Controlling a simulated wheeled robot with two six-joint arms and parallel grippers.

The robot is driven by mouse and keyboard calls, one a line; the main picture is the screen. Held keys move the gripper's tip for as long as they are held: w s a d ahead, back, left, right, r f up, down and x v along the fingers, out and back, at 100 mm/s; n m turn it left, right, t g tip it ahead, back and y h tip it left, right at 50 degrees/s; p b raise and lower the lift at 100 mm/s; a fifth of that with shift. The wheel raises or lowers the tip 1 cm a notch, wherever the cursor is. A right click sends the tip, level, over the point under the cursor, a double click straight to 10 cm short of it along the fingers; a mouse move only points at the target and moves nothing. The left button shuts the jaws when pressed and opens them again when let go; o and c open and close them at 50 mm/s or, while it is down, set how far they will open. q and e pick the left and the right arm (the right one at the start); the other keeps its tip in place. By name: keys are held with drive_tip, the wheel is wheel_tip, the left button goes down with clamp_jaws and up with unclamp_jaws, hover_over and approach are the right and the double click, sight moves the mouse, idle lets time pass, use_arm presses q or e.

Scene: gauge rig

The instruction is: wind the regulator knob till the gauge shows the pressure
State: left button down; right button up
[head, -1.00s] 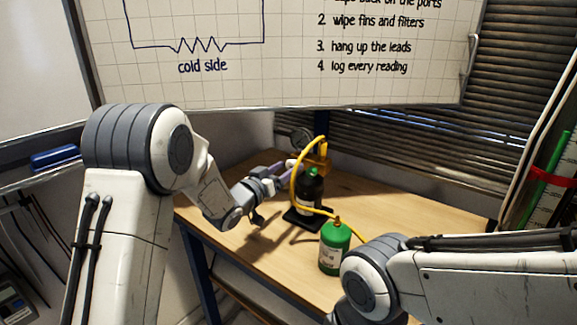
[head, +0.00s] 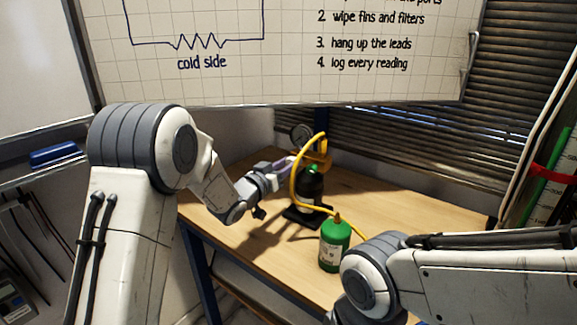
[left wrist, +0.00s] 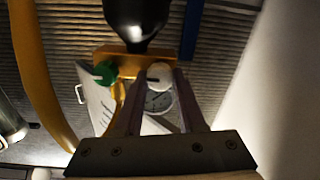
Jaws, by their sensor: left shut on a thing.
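In the left wrist view, a round white knob (left wrist: 160,74) sits on the yellow-brass regulator block (left wrist: 130,60), between the fingertips of my left gripper (left wrist: 159,80). The gripper is shut on this knob. In the head view, my left gripper (head: 284,164) reaches the brass block (head: 320,159), below the dark round gauge (head: 301,134). My right gripper is out of view.
My right arm lies near that cylinder. A whiteboard (head: 290,75) hangs above.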

use_arm(q)
drive_tip(key=shift+m+b, duration=3.55)
drive_tip(key=shift+m, duration=0.05)
drive_tip(key=c, duration=0.5)
unclamp_jaws()
drive_tip(key=v, duration=1)
drive_tip(key=shift+s, duration=0.25)
